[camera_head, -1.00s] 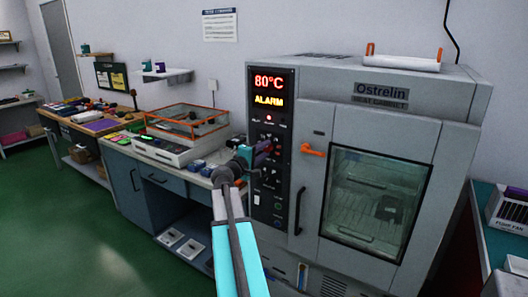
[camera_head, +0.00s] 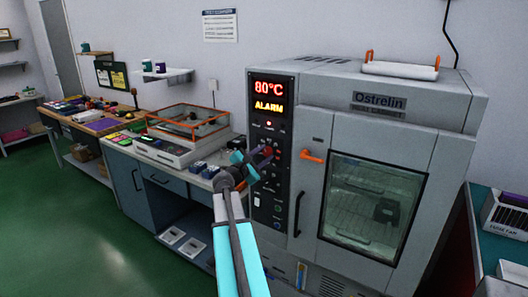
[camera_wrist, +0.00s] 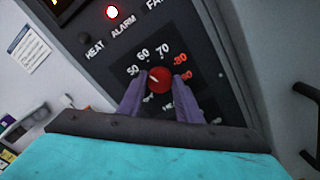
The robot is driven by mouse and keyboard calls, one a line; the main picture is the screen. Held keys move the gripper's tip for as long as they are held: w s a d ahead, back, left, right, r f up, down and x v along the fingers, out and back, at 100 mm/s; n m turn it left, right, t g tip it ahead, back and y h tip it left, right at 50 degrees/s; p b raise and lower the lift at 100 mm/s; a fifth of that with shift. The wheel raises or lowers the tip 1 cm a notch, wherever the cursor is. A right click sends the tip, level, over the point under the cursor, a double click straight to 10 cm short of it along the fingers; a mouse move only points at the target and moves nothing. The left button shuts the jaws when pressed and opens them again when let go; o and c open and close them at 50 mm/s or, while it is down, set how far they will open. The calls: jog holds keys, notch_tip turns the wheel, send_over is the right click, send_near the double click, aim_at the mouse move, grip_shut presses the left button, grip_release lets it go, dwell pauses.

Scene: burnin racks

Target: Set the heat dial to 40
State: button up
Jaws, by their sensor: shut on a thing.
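The heat dial (camera_wrist: 159,80) is a round red knob on the dark control panel (camera_wrist: 202,97) of the cabinet. In the wrist view, the purple fingers of my gripper (camera_wrist: 158,88) are shut on the dial, one on each side. A short pale mark on the knob seems to point to the upper left, towards the 50 side; its exact reading is unclear. I can read 50, 60 and 70 in white and 80 in red; the lower left of the scale is hidden by a finger. In the head view, my gripper (camera_head: 262,157) is at the panel and mostly covers the dial.
The display (camera_head: 268,87) reads 80°C, with ALARM (camera_head: 268,106) below it, and a red lamp (camera_wrist: 112,12) is lit. An orange door handle (camera_head: 312,156) juts out right of the panel. A bench (camera_head: 150,172) with an orange-edged clear case (camera_head: 188,122) stands to the left.

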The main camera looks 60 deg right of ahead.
jog(key=n+p, duration=0.2)
jog(key=n, duration=0.1)
jog(key=shift+r+n+p, duration=0.1)
jog(key=shift+n+p, duration=0.2)
jog(key=shift+p, duration=0.05)
jog(key=n+p, duration=0.3)
jog(key=shift+n, duration=0.3)
jog(key=n+p, duration=0.2)
jog(key=shift+n, duration=0.3)
jog(key=shift+n+p, duration=0.9)
jog(key=shift+n, duration=0.2)
jog(key=shift+f, duration=0.25)
jog(key=o, duration=1)
jog(key=shift+r, duration=0.1)
jog(key=shift+o, duration=0.2)
jog(key=shift+w, duration=0.1)
jog(key=shift+a, duration=0.1)
